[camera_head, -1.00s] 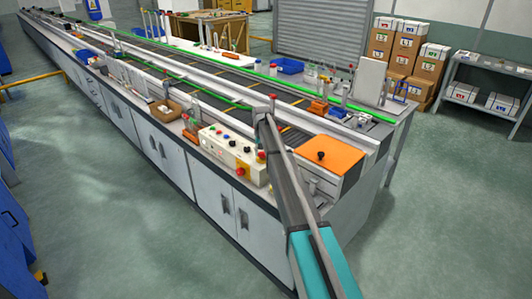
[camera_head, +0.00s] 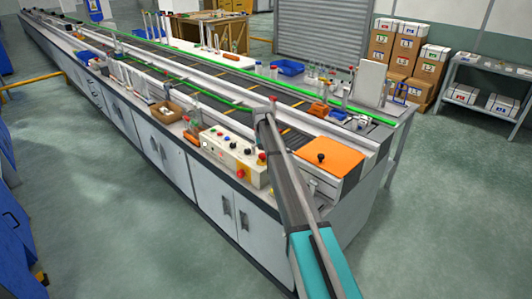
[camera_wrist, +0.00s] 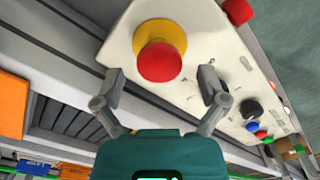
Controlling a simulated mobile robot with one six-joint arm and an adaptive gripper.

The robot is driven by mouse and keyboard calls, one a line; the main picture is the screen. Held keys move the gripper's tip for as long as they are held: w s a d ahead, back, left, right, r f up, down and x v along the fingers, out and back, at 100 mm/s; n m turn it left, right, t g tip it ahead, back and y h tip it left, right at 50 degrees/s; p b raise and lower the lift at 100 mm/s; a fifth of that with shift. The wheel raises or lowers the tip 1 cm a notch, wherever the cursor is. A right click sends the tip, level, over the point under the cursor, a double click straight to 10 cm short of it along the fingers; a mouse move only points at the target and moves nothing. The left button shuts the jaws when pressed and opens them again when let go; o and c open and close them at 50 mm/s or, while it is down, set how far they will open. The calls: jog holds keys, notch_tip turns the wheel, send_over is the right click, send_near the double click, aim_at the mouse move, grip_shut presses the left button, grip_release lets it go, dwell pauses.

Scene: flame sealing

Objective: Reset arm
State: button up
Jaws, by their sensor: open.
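My gripper (camera_wrist: 160,84) is open in the wrist view, its two fingers spread with nothing held between them. Beyond the fingers is the cream control box (camera_wrist: 208,28) with a large red button (camera_wrist: 160,61) on a yellow collar. The button appears between the fingertips, but I cannot tell how far away it is. In the head view the control box (camera_head: 222,147) sits on the near edge of the long bench. My arm (camera_head: 289,187) reaches up from the lower right, and the gripper itself cannot be made out there.
An orange panel with a black knob (camera_head: 332,158) lies right of my arm on the bench end. A cardboard box (camera_head: 165,112) and an orange item stand left of the control box. Green-edged conveyors run along the bench. The floor (camera_head: 440,210) at right is clear.

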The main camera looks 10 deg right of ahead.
jog(key=shift+s, duration=0.1)
jog(key=s+d+r+n+p, duration=0.1)
jog(key=s, duration=4.4)
jog(key=shift+s+d+r+n, duration=0.25)
jog(key=shift+s+d+n, duration=0.05)
jog(key=shift+s+n, duration=0.1)
